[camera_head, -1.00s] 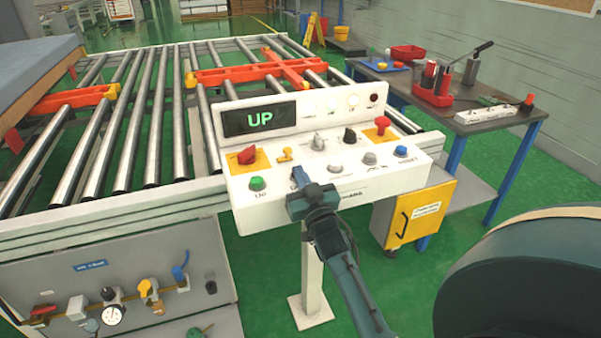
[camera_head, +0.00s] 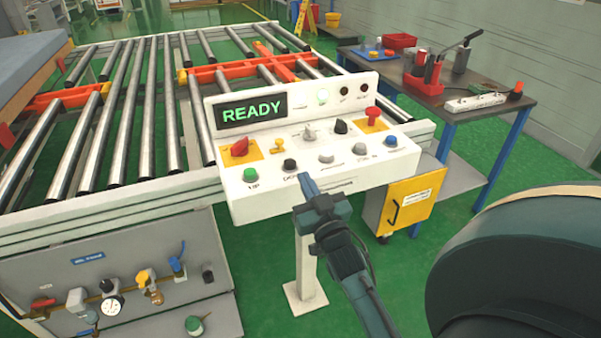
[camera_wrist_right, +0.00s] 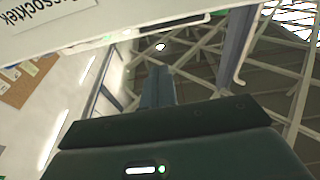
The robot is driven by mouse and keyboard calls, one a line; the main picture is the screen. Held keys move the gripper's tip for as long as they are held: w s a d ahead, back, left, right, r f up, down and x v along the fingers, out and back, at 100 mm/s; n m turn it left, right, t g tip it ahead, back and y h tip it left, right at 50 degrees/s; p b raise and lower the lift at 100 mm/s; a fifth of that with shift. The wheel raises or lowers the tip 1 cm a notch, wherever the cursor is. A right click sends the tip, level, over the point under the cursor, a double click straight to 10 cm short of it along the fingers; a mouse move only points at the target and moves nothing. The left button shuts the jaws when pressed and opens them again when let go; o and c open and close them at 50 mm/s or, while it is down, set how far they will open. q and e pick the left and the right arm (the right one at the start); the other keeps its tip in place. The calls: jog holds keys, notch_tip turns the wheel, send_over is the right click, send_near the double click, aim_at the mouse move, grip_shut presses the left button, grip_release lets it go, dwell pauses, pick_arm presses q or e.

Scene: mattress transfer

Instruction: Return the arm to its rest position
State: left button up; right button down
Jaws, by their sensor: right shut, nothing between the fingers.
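My right gripper (camera_head: 308,187) is shut and empty. Its tip is at the front edge of the white control panel (camera_head: 375,172), just below the dark button (camera_head: 290,165); I cannot tell whether it touches the panel. My left gripper is not in view.
The roller conveyor (camera_head: 110,185) with orange bars (camera_head: 235,70) fills the left, with a mattress (camera_head: 30,65) at its far left. A workbench (camera_head: 455,100) with tools and a yellow box (camera_head: 412,200) stand to the right. Green floor (camera_head: 255,250) lies open below the panel.

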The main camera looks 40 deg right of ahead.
jog(key=shift+s, duration=0.2)
dwell(0.4)
jog(key=s+a+f+n+g+y+p, duration=0.1)
jog(key=s+a+f+n+g+y, duration=0.4)
jog(key=s+a+f, duration=1.2)
jog(key=a+g+y, duration=0.2)
jog(key=g+y, duration=0.1)
jog(key=g, duration=0.1)
jog(key=shift+s+f, duration=0.3)
